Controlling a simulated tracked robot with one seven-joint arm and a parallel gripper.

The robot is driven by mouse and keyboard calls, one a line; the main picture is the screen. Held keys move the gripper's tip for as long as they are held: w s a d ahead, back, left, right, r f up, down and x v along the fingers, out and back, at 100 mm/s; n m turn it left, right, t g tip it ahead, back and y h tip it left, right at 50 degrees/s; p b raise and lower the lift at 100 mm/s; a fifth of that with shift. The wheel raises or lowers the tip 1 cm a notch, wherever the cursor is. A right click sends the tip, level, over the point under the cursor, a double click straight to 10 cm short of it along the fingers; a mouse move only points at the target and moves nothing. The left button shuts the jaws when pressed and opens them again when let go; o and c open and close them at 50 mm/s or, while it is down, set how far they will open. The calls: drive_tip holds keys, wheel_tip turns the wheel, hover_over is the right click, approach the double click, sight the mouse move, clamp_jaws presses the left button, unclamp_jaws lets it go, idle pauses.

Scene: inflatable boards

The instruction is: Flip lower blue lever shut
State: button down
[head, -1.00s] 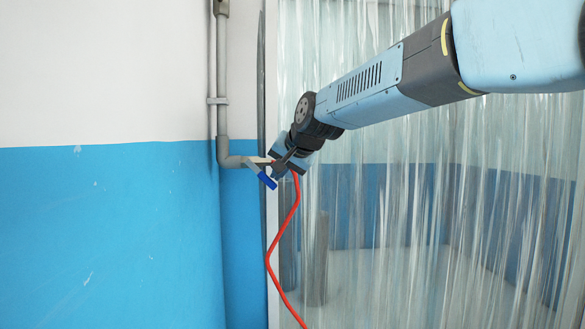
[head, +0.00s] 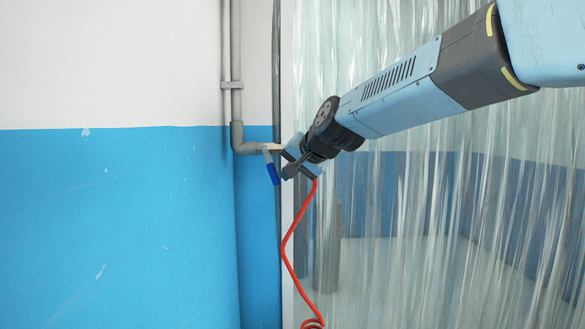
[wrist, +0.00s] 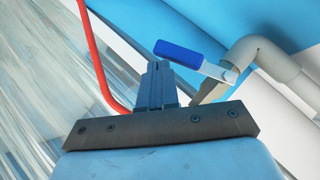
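The lever has a blue handle (head: 272,174) on a pale metal arm, at the end of a grey pipe elbow. In the head view the handle hangs steeply down, slightly tilted. In the wrist view the blue handle (wrist: 181,52) lies just beyond and right of the fingertips. My gripper (head: 288,172) is immediately right of the handle in the head view. In the wrist view my gripper's fingers (wrist: 158,68) are together with nothing between them. I cannot tell whether they touch the lever. Only one blue lever shows.
The grey pipe (head: 236,100) runs down the wall and bends right to the valve. A red hose (head: 288,245) hangs below the valve area. A translucent strip curtain (head: 420,200) fills the right side, behind my arm. The blue and white wall (head: 120,220) is at left.

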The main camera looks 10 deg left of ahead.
sight(276, 183)
drive_tip(key=shift+s+a+f, duration=0.25)
drive_tip(key=shift+a+f, duration=0.7)
drive_tip(key=shift+a, duration=0.15)
